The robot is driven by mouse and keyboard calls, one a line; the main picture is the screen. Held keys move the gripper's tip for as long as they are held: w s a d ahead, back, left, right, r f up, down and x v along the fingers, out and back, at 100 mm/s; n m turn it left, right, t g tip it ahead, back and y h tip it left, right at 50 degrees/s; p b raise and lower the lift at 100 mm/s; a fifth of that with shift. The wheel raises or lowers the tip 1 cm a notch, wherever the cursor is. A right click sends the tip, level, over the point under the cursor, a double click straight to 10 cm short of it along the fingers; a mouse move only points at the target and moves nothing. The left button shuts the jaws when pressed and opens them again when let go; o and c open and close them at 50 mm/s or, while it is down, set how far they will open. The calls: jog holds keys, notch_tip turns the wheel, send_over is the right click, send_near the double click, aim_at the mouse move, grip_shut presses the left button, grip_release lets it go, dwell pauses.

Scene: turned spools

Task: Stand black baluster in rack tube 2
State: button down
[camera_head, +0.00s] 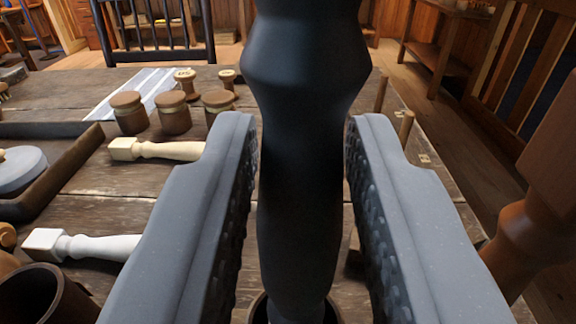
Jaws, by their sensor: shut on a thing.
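The black baluster (303,200) stands roughly upright between the two grey fingers of my gripper (302,150). My gripper is shut on it, and its top runs out of view. Its lower end is at a dark brown tube (256,309) at the bottom edge of the view. The tube's rim shows on both sides of the baluster's foot. I cannot tell how deep the foot sits in it. Another dark open tube (38,292) shows at the bottom left. No tube number is readable.
A white baluster (100,247) and a cream baluster (160,151) lie on the wooden table (130,185) at left. Several brown jars (174,114) stand behind, by a striped cloth (128,92). A brown turned piece (527,232) stands close at right. A dark-walled tray (72,168) is at far left.

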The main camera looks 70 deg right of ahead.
jog(key=shift+f, duration=0.15)
jog(key=shift+f+b, duration=0.55)
jog(key=shift+f, duration=0.7)
jog(key=c, duration=1.1)
grip_release()
jog(key=shift+s, duration=0.1)
jog(key=v, duration=1.3)
jog(key=shift+a, duration=0.4)
